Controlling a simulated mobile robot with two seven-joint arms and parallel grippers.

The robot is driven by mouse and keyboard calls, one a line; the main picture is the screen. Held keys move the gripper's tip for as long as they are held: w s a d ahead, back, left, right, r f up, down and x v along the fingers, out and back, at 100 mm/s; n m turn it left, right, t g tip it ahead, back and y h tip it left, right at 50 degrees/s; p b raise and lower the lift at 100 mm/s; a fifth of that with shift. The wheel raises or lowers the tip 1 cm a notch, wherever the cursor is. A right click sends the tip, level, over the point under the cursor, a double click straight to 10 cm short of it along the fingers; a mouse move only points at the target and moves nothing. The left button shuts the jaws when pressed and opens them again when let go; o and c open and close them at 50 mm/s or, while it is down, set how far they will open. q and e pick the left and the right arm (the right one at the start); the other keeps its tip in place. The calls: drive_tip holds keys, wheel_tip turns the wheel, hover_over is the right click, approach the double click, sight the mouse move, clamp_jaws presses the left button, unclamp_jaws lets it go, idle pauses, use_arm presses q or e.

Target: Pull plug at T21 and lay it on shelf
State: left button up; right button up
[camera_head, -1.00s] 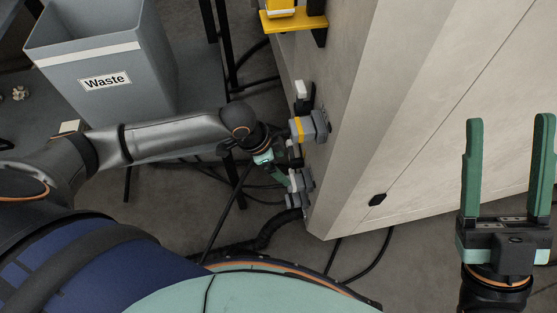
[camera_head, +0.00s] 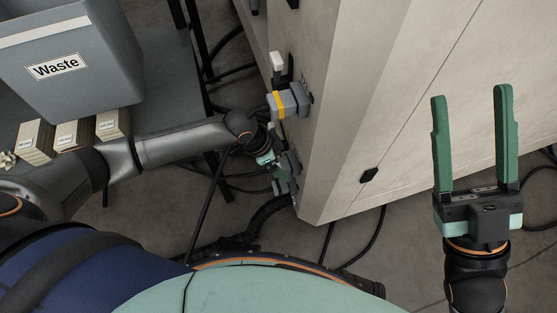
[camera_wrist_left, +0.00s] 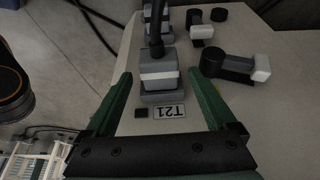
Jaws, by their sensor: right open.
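In the left wrist view a grey plug (camera_wrist_left: 158,76) with a pale band and a black cable sits at the panel beside the T21 label (camera_wrist_left: 168,111), which reads upside down. My left gripper (camera_wrist_left: 158,88) is open, one green finger on each side of the plug, with gaps visible. In the head view my left gripper (camera_head: 272,165) is at the cabinet's edge by grey connectors (camera_head: 284,184) and partly hidden by its arm. My right gripper (camera_head: 472,140) is open and empty in front of the cabinet. Which surface is the task's shelf I cannot tell.
A yellow-banded connector (camera_head: 287,103) and a white-tipped lever (camera_head: 277,62) are above the left gripper. A grey surface (camera_head: 12,102) at left bears a Waste bin (camera_head: 95,85) and small boxes (camera_head: 73,134). Black cables (camera_head: 205,205) hang below. Another plug (camera_wrist_left: 152,18) is close in the wrist view.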

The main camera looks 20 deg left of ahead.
use_arm(q)
clamp_jaws()
idle(1.1)
idle(0.4)
drive_tip(key=shift+s+a+r+p, duration=0.1)
drive_tip(key=shift+s+a+p, duration=0.35)
drive_tip(key=shift+a+p, duration=0.25)
drive_tip(key=shift+s+a+p, duration=0.5)
drive_tip(key=shift+a, duration=0.2)
drive_tip(key=shift+s+a+p, duration=0.45)
drive_tip(key=shift+a+p, duration=0.05)
drive_tip(key=shift+a, duration=0.2)
